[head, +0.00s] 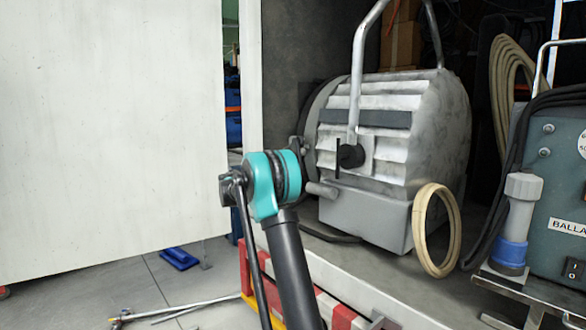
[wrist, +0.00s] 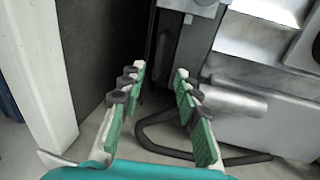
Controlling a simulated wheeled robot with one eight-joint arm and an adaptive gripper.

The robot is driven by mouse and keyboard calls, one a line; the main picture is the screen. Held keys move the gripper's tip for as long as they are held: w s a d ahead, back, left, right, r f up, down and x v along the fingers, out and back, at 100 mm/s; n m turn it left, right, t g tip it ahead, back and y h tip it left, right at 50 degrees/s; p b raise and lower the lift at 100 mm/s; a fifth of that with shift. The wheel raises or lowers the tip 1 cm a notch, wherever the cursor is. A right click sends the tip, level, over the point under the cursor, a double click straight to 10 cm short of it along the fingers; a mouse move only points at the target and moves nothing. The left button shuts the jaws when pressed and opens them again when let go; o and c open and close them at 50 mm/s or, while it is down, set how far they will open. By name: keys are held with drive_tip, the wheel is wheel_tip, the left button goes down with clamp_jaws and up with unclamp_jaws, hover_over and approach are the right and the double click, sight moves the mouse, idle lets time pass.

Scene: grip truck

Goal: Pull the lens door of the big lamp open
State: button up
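The big lamp (head: 390,140) is a grey, ribbed housing with a metal yoke, standing on the truck floor with its front to the left. Its lens door (head: 316,112) shows edge-on as a dark rounded rim at the front, partly hidden by my arm; it looks closed against the housing. In the wrist view the lamp's housing (wrist: 262,45) fills the right side. My gripper (wrist: 160,76) is open, its two green-padded fingers apart with nothing clearly between them. A dark upright edge at the lamp's front lies beyond the fingertips; contact cannot be told. In the head view the fingers are mostly hidden.
A white truck door (head: 110,130) stands at the left. A ballast box (head: 555,200) and a grey-blue plug (head: 516,222) stand at the right. A black cable (wrist: 190,150) lies below the fingers. Stand legs lie on the floor.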

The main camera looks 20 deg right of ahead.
drive_tip(key=x, duration=1.4)
clamp_jaws()
